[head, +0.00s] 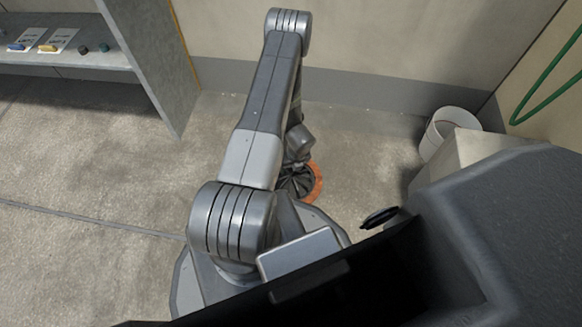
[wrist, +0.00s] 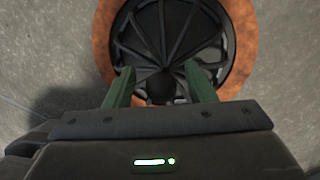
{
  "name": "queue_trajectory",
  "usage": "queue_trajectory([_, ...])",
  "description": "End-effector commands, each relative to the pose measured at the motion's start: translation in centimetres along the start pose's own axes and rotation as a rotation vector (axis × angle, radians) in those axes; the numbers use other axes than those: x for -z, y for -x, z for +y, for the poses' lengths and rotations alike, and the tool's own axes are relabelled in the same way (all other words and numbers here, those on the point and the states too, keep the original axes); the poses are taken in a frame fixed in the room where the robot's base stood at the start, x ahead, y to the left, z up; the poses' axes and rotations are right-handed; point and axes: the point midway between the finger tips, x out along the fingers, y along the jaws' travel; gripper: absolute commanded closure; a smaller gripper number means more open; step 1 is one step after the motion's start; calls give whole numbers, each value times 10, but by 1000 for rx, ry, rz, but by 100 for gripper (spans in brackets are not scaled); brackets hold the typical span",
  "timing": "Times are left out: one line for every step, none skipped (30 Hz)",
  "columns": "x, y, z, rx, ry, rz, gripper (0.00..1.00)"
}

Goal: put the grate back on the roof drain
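The black ribbed grate (wrist: 172,42) is in the upper middle of the wrist view, with its ribs meeting at a dark central hub (wrist: 160,88). The roof drain's rusty orange ring (wrist: 247,35) shows around it. I cannot tell whether the grate sits flush in the ring or is held above it. My gripper (wrist: 160,90) has its two green fingers apart, one on each side of the hub, with visible gaps to it. In the head view the grate (head: 296,184) and the orange ring (head: 318,182) are partly hidden behind my arm, and the fingertips are hidden.
A grey shelf (head: 150,60) with labels and small coloured parts stands at upper left. A white bucket (head: 449,128) stands at right beside a pale block (head: 470,157). A green hose (head: 545,82) hangs on the right wall. The concrete floor at left is clear.

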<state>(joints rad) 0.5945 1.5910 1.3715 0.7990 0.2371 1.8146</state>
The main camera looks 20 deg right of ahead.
Motion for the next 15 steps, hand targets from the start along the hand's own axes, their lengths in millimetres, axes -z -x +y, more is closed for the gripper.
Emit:
queue_trajectory([0,0,0,0,0,0,50])
queue_trajectory([0,0,0,0,0,0,50])
queue_trajectory([0,0,0,0,0,0,50])
queue_trajectory([0,0,0,0,0,0,50])
queue_trajectory([0,0,0,0,0,0,50])
queue_trajectory([0,1,0,0,0,0,50])
queue_trajectory([0,2,0,0,0,0,50])
queue_trajectory([0,3,0,0,0,0,50])
queue_trajectory([-1,7,0,0,0,-1,50])
queue_trajectory([-1,12,0,1,0,-1,50])
queue_trajectory([-1,17,0,1,0,-1,50])
queue_trajectory([-1,24,0,1,0,-1,50])
queue_trajectory([-1,31,0,1,0,-1,50])
queue_trajectory([-1,38,0,1,0,-2,50])
queue_trajectory([-2,47,0,1,-1,-2,50])
